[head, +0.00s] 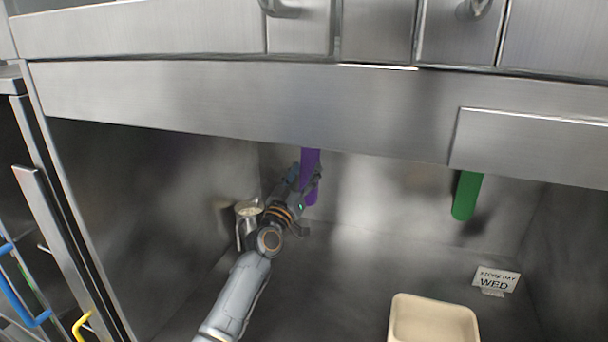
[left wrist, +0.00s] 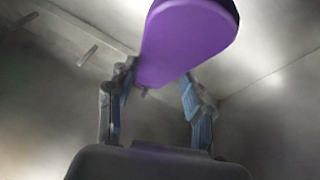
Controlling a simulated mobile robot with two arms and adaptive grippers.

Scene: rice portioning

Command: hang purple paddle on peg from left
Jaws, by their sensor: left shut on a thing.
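The purple paddle (head: 310,163) hangs down from behind the steel front panel in the head view; its upper part is hidden by that panel. My left gripper (head: 306,182) is at the paddle's lower end, shut on it. In the left wrist view the purple paddle (left wrist: 186,42) shows large, with its lower end between the blue-padded fingers of my left gripper (left wrist: 160,100). The peg cannot be made out for certain; small bars (left wrist: 87,56) show on the wall in the left wrist view. My right gripper is not in view.
A green paddle (head: 467,195) hangs at the right. A metal container (head: 246,222) with pale contents stands behind my left forearm. A beige tray (head: 433,306) and a "WED" sign (head: 496,280) are at the lower right. The steel panel (head: 250,105) overhangs the recess.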

